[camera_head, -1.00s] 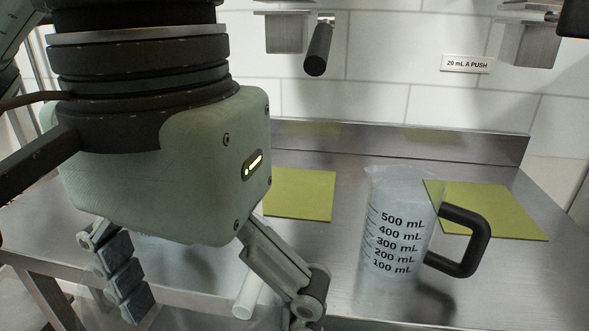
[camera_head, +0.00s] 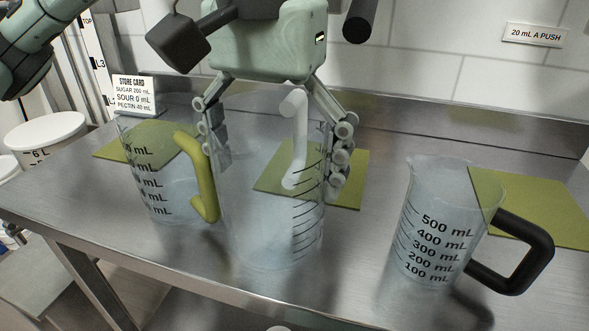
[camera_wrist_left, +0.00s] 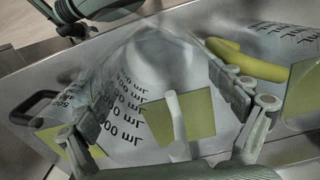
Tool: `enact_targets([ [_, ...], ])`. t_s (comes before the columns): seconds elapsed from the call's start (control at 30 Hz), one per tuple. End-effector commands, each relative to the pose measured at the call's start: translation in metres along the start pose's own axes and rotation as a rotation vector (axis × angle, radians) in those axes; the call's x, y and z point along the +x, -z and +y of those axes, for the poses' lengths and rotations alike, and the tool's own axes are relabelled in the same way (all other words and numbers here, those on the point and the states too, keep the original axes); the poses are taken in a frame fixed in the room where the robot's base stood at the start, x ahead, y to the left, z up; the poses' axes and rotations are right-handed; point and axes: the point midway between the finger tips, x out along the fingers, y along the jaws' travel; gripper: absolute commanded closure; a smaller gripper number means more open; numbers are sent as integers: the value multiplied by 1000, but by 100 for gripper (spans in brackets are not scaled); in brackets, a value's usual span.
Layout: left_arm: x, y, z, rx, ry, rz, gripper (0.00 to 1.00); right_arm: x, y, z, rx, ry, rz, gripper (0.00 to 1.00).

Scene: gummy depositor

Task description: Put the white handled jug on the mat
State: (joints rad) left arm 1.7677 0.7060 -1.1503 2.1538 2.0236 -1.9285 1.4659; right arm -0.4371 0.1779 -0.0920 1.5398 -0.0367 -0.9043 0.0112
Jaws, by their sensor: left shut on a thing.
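The white handled jug (camera_head: 268,225) is clear with black marks and stands upright in the middle of the head view, its white handle (camera_head: 297,135) toward the back. My left gripper (camera_head: 275,145) straddles its upper part and is shut on it, one finger on each side. In the left wrist view the white handle (camera_wrist_left: 176,120) shows between the fingers. A green mat (camera_head: 352,185) lies behind the jug, partly seen through it. Whether the jug's base touches the steel table is hard to tell. My right gripper is not in view.
A yellow-handled jug (camera_head: 160,195) stands close on the left, its handle (camera_head: 203,180) near my left finger. A black-handled jug (camera_head: 440,225) stands to the right. Other green mats lie at left (camera_head: 112,150) and right (camera_head: 545,215). A store card (camera_head: 134,95) stands at the back left.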

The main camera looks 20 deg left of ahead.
Motion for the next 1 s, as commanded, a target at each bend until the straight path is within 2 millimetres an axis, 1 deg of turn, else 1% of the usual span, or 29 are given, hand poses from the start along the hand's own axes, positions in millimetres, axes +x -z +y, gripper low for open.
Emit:
enact_targets([
  [0.03, -1, 7, 0, -2, -2, 0, 58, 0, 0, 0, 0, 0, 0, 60],
  [0.23, 0, 20, -2, 0, -1, 1, 58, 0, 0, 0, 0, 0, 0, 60],
  [0.3, 1, 27, -3, -2, 0, 0, 58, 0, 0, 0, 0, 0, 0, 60],
  [0.4, 19, 24, -3, 1, 1, -2, 58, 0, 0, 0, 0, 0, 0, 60],
  [0.5, 32, 24, -3, 0, 1, 0, 58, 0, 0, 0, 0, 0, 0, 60],
  [0.9, 38, 24, -2, 0, -1, 0, 58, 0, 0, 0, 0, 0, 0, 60],
  [0.93, 39, 24, -2, 0, -1, 0, 5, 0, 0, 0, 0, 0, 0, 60],
  [0.97, 38, 24, -2, 0, -1, 1, 2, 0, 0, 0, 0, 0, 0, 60],
  [1.0, 38, 24, -2, 0, -1, 1, 0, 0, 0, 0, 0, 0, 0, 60],
])
